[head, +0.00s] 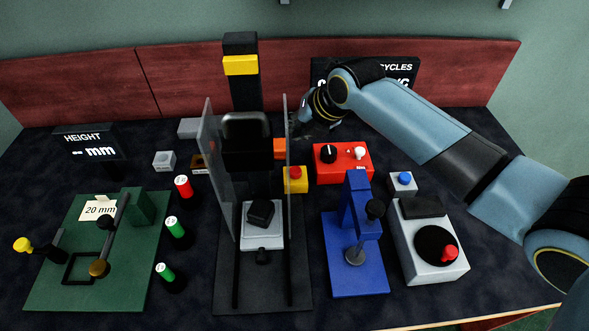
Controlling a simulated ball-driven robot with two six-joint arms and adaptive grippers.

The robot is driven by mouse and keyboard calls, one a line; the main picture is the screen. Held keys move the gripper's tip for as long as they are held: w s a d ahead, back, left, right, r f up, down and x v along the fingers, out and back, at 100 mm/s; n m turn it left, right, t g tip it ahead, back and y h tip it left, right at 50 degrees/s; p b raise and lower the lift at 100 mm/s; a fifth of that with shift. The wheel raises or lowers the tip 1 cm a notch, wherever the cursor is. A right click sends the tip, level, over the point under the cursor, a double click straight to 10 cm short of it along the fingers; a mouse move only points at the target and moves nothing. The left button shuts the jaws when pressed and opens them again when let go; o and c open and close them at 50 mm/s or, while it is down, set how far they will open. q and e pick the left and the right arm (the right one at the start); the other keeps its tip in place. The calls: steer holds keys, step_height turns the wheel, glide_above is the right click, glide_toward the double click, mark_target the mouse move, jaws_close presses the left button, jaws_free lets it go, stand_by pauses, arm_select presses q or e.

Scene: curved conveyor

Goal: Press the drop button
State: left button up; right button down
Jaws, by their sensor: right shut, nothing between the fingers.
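A yellow box with a red button (295,172) on top stands at the right foot of the drop tower (241,95), beside its clear guard; this looks like the drop button, though no label on it is readable. My right gripper (305,127) is shut and empty. It is above and behind the button box, near the upper edge of the right guard panel, apart from the button. Its fingertips are dark and partly lost against the background. The black weight block (247,153) hangs in the tower, with an orange part (280,148) at its right. My left gripper is out of view.
A red control box (343,163) with a knob stands right of the button. A blue press (355,235), a blue-button box (402,184) and a white machine with a red knob (430,250) stand further right. A green board (80,285) and several capped cylinders are left.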

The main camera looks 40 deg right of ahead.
steer(key=shift+f, duration=0.1)
steer(key=b, duration=0.7)
glide_above(297, 168)
step_height(297, 168, down, 8)
steer(key=shift+r, duration=0.2)
steer(key=shift+f+b, duration=0.45)
steer(key=shift+f, duration=0.1)
steer(key=shift+f, duration=0.1)
stand_by(0.3)
steer(key=shift+f, duration=0.3)
steer(key=shift+f+b, duration=0.6)
stand_by(0.7)
steer(key=shift+r, duration=0.1)
steer(key=shift+r+p, duration=0.95)
steer(key=shift+p, duration=0.05)
